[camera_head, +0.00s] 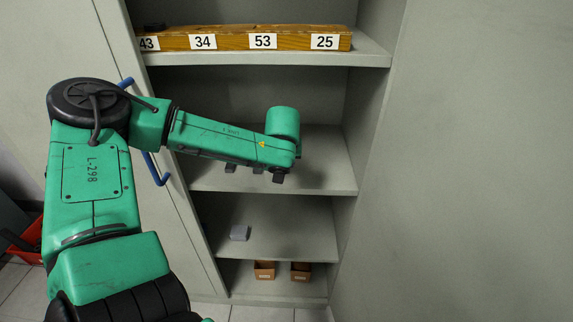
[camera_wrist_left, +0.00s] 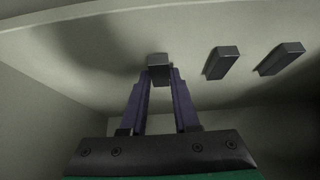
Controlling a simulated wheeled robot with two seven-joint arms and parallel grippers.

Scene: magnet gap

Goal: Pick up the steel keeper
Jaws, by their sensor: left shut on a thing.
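Several small dark grey blocks are at the middle shelf. One block (camera_wrist_left: 160,60) is between the fingertips of my left gripper (camera_wrist_left: 160,74) in the left wrist view; the gripper is shut on it. I cannot tell if this block touches the shelf. Two similar blocks stand apart beside it, one nearer (camera_wrist_left: 222,63) and one farther (camera_wrist_left: 279,59). I cannot tell by looks which is the steel keeper. In the head view my left gripper (camera_head: 279,176) is at the shelf's front, partly hidden by my arm, with the other blocks (camera_head: 231,168) (camera_head: 257,169) to its left.
The middle shelf (camera_head: 325,183) has free room on the right. Above, a wooden strip with number labels (camera_head: 230,40) lies on the upper shelf (camera_head: 370,60). A cabinet wall (camera_head: 460,160) stands right.

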